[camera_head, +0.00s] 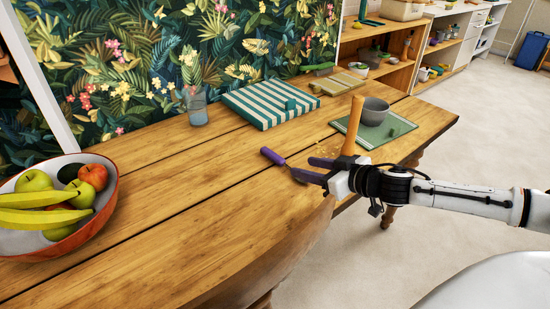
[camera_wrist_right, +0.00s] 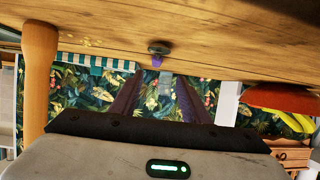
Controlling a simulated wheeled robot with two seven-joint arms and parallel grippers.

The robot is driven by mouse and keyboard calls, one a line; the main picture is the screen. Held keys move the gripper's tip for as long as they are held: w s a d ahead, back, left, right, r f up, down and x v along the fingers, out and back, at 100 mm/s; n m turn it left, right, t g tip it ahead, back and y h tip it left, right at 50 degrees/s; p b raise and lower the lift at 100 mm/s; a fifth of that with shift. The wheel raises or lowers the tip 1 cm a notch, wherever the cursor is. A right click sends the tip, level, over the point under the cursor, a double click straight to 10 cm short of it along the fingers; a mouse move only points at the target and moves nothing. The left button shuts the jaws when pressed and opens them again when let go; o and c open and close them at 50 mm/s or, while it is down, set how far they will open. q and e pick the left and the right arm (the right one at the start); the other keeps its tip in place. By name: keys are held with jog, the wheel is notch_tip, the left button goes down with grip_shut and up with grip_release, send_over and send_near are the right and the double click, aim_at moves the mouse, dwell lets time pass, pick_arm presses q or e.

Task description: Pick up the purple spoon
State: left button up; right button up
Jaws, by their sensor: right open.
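The purple spoon (camera_head: 272,156) lies on the wooden table, its purple part showing just beyond my right gripper's fingertips in the head view. In the wrist view, the spoon (camera_wrist_right: 159,49) shows as a small purple and dark shape, seen end-on ahead of the fingers and between their lines. My right gripper (camera_head: 300,166) is open and empty, low over the table's near edge and apart from the spoon. Its two dark fingers (camera_wrist_right: 163,76) stand apart in the wrist view. My left gripper is in neither view.
An upright wooden cylinder (camera_head: 354,125) stands close behind my right gripper. A grey bowl (camera_head: 376,111) on a green mat (camera_head: 398,127), a striped cloth (camera_head: 268,104), a glass (camera_head: 196,108) and a fruit bowl (camera_head: 108,206) are around.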

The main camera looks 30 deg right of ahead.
aim_at(284, 162)
jog(key=shift+w+a+f, duration=0.1)
jog(key=shift+w, duration=0.3)
jog(key=shift+x, duration=1.6)
jog(key=shift+d+x, duration=0.15)
jog(key=shift+x, duration=1.25)
jog(key=shift+d+x, duration=0.2)
jog(key=shift+x, duration=1.15)
jog(key=shift+f, duration=0.1)
jog(key=shift+c, duration=0.2)
grip_shut()
